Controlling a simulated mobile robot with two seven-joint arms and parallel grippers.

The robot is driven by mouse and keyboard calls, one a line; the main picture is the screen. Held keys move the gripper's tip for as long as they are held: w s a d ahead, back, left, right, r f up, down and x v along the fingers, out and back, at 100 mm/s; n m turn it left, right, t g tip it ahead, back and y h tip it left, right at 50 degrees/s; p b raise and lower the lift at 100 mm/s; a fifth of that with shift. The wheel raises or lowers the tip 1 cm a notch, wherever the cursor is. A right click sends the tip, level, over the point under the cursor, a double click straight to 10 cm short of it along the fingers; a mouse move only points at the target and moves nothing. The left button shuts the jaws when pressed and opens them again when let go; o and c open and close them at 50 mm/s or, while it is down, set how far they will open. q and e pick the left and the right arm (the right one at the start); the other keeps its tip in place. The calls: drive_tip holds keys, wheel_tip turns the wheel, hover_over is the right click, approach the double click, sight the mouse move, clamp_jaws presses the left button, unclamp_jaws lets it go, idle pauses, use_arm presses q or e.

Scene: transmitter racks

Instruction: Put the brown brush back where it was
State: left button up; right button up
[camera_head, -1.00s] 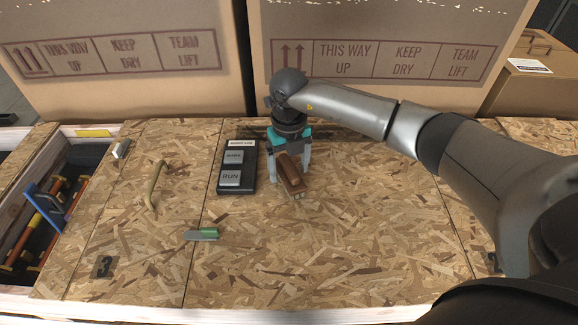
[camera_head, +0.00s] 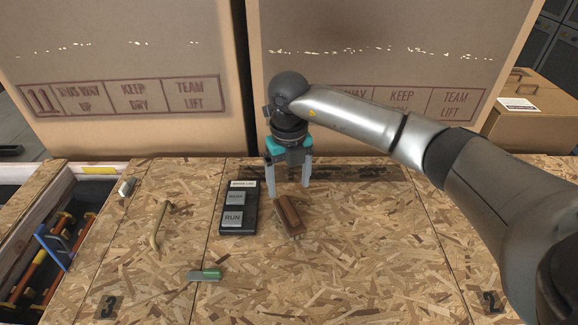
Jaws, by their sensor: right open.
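The brown brush (camera_head: 289,214) lies on the chipboard crate top, just right of a black box with two grey buttons. My right gripper (camera_head: 288,190) is open and empty. Its two grey fingers point down, above and behind the brush, apart from it. My left gripper is not in view.
The black button box (camera_head: 238,209) stands left of the brush. A green-handled tool (camera_head: 205,275), a curved tan handle (camera_head: 159,224) and a small pale block (camera_head: 127,187) lie further left. Large cardboard boxes (camera_head: 400,60) stand close behind. The chipboard (camera_head: 350,265) in front right is clear.

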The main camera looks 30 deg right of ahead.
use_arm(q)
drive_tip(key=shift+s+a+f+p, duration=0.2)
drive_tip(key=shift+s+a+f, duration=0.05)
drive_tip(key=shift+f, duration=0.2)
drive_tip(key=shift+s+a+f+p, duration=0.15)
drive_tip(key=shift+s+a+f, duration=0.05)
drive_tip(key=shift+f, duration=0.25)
use_arm(e)
drive_tip(key=shift+r, duration=1.4)
